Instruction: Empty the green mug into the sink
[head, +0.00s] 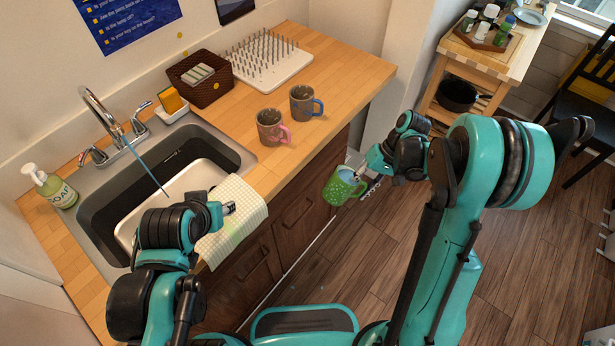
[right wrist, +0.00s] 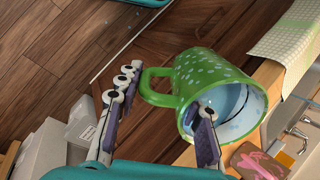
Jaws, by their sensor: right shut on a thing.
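The green mug (head: 338,188) with pale spots is held off the counter's front edge, above the floor. My right gripper (head: 362,178) is shut on it. In the right wrist view the mug (right wrist: 205,68) is tilted, its light blue inside showing; one finger is inside the rim and the other outside, by the handle. I cannot tell what the mug contains. The grey sink (head: 236,150) is at the left in the head view, with a whitish tray-like surface inside. My left gripper (head: 229,208) is over the cloth at the sink's front edge; its opening is unclear.
A checked cloth (head: 236,222) hangs over the counter edge. Two mugs, pink-handled (head: 270,127) and blue-handled (head: 302,102), stand on the counter right of the sink. The faucet (head: 100,110), soap bottle (head: 52,187), sponge (head: 172,100), basket (head: 203,88) and drying rack (head: 268,62) line the back.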

